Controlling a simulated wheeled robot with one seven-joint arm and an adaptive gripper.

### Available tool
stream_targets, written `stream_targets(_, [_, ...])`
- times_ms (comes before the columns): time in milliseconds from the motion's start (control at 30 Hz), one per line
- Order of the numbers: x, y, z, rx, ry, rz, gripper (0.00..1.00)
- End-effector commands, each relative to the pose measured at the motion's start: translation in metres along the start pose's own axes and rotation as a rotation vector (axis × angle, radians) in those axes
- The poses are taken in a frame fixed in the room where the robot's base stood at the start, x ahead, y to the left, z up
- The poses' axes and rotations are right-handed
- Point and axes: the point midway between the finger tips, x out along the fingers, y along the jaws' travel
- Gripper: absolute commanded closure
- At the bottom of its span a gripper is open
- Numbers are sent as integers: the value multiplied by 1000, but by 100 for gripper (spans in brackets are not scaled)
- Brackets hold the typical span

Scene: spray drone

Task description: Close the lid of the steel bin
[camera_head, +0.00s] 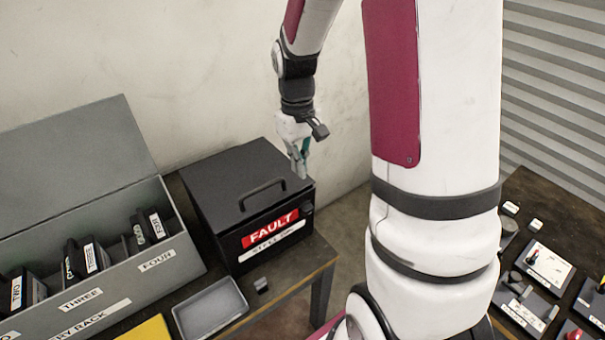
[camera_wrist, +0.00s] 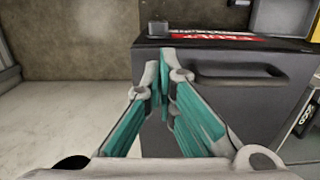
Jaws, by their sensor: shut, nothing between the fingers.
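The dark steel bin (camera_head: 225,225) stands on the table with a red FAULT label on its front. Its lid (camera_head: 215,180), with a bar handle on top, lies down flat over the box, and I see no gap. My gripper (camera_head: 303,174) is shut and empty, pointing down at the lid's right edge. In the wrist view the closed fingertips (camera_wrist: 163,60) show against the dark lid (camera_wrist: 225,105), to the left of its handle (camera_wrist: 240,74). I cannot tell whether they touch it.
A grey battery rack (camera_head: 186,258) with its own raised lid stands left of the bin, holding several black packs. A shallow grey tray (camera_head: 210,308) and a small dark block (camera_head: 262,285) lie in front. Another table (camera_head: 535,200) with devices is at right.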

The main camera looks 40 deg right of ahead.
Motion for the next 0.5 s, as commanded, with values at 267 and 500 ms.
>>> stream_targets(267, [30, 0, 1, 0, -1, -1, 100])
stream_targets(500, [34, 0, 0, 0, 1, 0, 100])
